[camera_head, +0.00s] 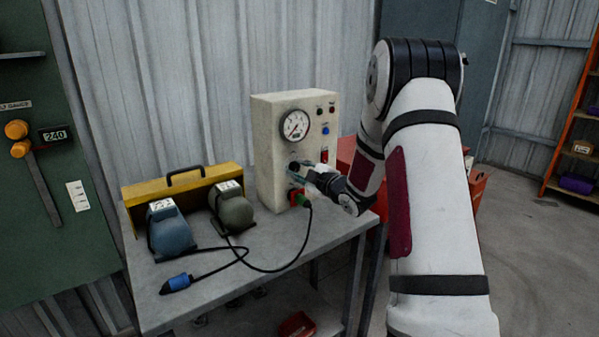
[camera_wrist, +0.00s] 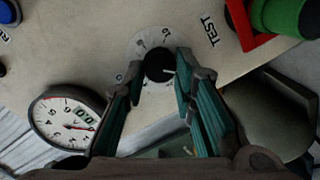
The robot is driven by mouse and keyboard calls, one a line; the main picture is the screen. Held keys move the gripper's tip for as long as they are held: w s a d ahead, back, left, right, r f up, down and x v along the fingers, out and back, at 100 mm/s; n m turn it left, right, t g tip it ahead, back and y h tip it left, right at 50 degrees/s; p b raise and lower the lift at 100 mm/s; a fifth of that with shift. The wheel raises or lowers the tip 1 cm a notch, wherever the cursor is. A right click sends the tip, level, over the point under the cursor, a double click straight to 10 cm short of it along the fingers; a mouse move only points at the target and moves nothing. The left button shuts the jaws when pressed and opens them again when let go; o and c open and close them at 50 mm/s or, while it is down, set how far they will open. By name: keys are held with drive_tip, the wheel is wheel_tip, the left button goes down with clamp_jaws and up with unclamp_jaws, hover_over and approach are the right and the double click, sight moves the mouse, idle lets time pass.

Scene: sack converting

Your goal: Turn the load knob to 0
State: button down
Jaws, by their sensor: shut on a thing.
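The load knob (camera_wrist: 158,68) is a small black round knob with a white pointer mark, set on a pale dial with numbers around it. In the wrist view the mark points to the right, toward one finger; I cannot read which number it meets. My gripper (camera_wrist: 161,66) is shut on the knob, with one teal finger on each side. In the head view my gripper (camera_head: 303,171) is at the front of the cream test box (camera_head: 268,150), below its gauge (camera_head: 295,125), and hides the knob. The gauge also shows in the wrist view (camera_wrist: 66,118).
A green plug (camera_head: 302,201) with a black cable sits just below my gripper. Buttons (camera_head: 325,130) are at the box's upper right. A blue motor (camera_head: 168,230), a grey-green motor (camera_head: 232,210) and a yellow toolbox (camera_head: 185,183) stand left on the bench (camera_head: 290,235).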

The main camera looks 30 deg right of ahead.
drive_tip(key=c, duration=1.3)
unclamp_jaws()
drive_tip(key=shift+s, duration=0.1)
drive_tip(key=s, duration=0.8)
drive_tip(key=s+r, duration=0.1)
drive_tip(key=s, duration=0.2)
drive_tip(key=shift+s, duration=0.4)
